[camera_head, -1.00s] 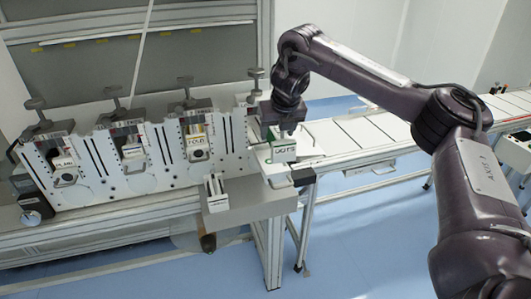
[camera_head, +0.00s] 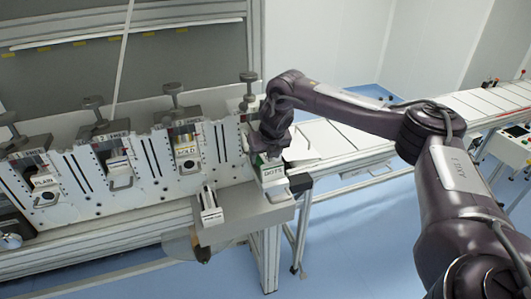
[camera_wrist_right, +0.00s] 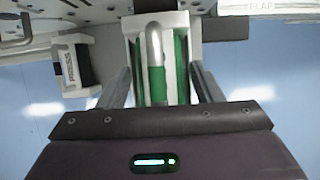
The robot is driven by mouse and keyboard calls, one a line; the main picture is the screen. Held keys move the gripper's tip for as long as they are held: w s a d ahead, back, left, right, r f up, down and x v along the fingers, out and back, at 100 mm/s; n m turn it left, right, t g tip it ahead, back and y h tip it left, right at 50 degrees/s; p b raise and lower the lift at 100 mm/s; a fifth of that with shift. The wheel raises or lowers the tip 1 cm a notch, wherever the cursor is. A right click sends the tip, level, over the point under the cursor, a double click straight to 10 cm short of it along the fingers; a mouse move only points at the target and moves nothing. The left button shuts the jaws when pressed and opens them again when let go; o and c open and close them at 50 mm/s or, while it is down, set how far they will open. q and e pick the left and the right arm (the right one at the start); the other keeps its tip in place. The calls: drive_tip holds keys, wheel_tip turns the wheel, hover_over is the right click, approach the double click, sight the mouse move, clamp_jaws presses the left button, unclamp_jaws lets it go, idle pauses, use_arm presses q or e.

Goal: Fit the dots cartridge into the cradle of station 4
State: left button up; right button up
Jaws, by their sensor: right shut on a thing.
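The dots cartridge (camera_head: 273,174) is a white block with green sides and a "DOTS" label. My right gripper (camera_head: 266,156) is shut on it from above, at the right end of the machine's row of stations. In the right wrist view the cartridge (camera_wrist_right: 178,68) shows green faces and a rounded metal grip, between the two fingers (camera_wrist_right: 160,88). Station 4 (camera_head: 248,104) is the rightmost unit in the head view. Its cradle is largely hidden by my gripper and the cartridge; I cannot tell whether the cartridge touches it. My left gripper is not in view.
Stations to the left hold a "GOLD" cartridge (camera_head: 186,152) and a "PLAIN" cartridge (camera_head: 45,182), among others. A small white block (camera_head: 210,204) stands on the grey shelf (camera_head: 250,213) in front. A conveyor (camera_head: 340,138) runs off to the right.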

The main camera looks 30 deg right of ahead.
drive_tip(key=shift+s+f, duration=0.2)
drive_tip(key=shift+f, duration=0.05)
drive_tip(key=o, duration=1.5)
drive_tip(key=shift+f, duration=0.1)
drive_tip(key=shift+c, duration=0.2)
drive_tip(key=shift+o, duration=1.3)
drive_tip(key=shift+w, duration=0.15)
drive_tip(key=shift+a+r, duration=0.1)
drive_tip(key=shift+r, duration=0.5)
drive_tip(key=b+v, duration=0.2)
drive_tip(key=v, duration=0.3)
drive_tip(key=shift+f, duration=0.1)
drive_tip(key=p+v, duration=0.1)
drive_tip(key=v, duration=0.4)
drive_tip(key=shift+r+p, duration=0.2)
drive_tip(key=shift+p, duration=0.2)
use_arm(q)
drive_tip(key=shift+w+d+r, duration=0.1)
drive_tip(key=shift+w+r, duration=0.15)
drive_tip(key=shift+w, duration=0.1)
use_arm(e)
drive_tip(key=shift+s+r, duration=0.4)
